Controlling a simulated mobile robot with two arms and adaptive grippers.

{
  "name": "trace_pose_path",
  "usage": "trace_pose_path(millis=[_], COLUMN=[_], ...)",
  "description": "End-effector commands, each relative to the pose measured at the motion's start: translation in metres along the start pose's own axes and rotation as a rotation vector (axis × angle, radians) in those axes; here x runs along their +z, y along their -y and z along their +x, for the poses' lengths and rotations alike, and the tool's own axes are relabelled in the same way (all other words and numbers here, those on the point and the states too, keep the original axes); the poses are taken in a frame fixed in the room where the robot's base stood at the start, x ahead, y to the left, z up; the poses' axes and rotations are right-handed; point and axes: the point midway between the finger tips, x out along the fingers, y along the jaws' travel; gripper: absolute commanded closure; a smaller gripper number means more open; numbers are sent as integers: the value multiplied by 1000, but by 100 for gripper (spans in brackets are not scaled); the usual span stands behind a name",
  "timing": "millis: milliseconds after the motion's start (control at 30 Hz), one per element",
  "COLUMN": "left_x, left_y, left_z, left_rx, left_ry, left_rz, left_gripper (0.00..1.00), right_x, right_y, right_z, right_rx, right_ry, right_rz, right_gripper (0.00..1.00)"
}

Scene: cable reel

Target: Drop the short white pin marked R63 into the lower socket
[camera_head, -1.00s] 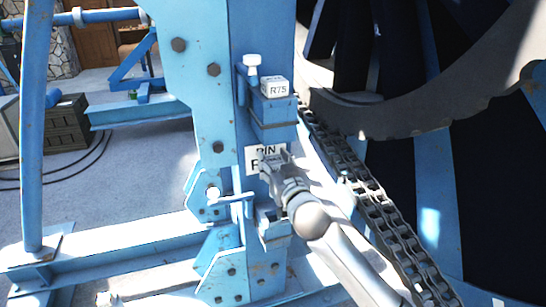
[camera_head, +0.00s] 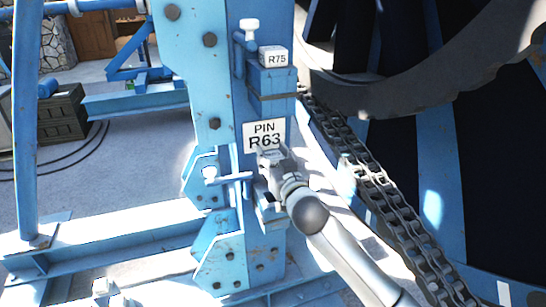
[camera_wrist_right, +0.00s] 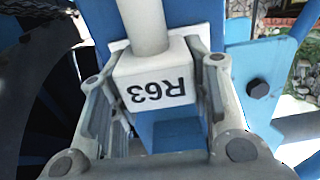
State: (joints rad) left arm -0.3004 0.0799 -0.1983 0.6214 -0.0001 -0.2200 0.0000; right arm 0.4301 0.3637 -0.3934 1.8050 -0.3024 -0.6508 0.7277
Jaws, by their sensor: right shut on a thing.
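The white pin marked R63 (camera_wrist_right: 157,82) is between the fingers of my right gripper (camera_head: 270,160), which is shut on its square head. The marking reads upside down in the wrist view, and the pin's round white shaft (camera_wrist_right: 143,25) runs to that picture's top edge. In the head view the gripper is just below the PIN R63 plate (camera_head: 264,134) on the blue post. The lower socket (camera_head: 268,212), a blue bracket, is partly hidden beneath the gripper. I cannot tell whether the shaft's tip is inside it. My left gripper is not in view.
A white block marked R75 (camera_head: 273,57) sits in the upper blue holder (camera_head: 271,84). A white-knobbed pin (camera_head: 249,27) stands beside it. A lever with a white end (camera_head: 210,173) is left of the gripper. A chain (camera_head: 385,195) and a large reel are on the right.

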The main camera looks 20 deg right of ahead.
Motion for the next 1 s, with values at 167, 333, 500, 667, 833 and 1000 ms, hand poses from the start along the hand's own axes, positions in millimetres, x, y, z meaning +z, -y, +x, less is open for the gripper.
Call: trace_pose_path(millis=[167, 333, 500, 667, 833, 1000], left_x=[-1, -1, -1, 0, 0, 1], left_y=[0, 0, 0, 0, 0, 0], left_z=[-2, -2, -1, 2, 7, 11], left_rx=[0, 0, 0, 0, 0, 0], left_ry=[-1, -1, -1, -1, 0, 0], left_rz=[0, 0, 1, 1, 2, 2], left_gripper=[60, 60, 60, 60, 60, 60], right_x=[-3, -2, -1, 3, 10, 15], right_y=[0, 0, 0, 0, 0, 0], right_z=[-1, -1, -1, -1, -1, -1], right_rx=[0, 0, 0, 0, 0, -1], right_ry=[-4, -5, -4, -4, -4, -4], right_rz=[1, 0, 0, 1, 1, 1], right_gripper=[95, 95, 95, 95, 95, 95])
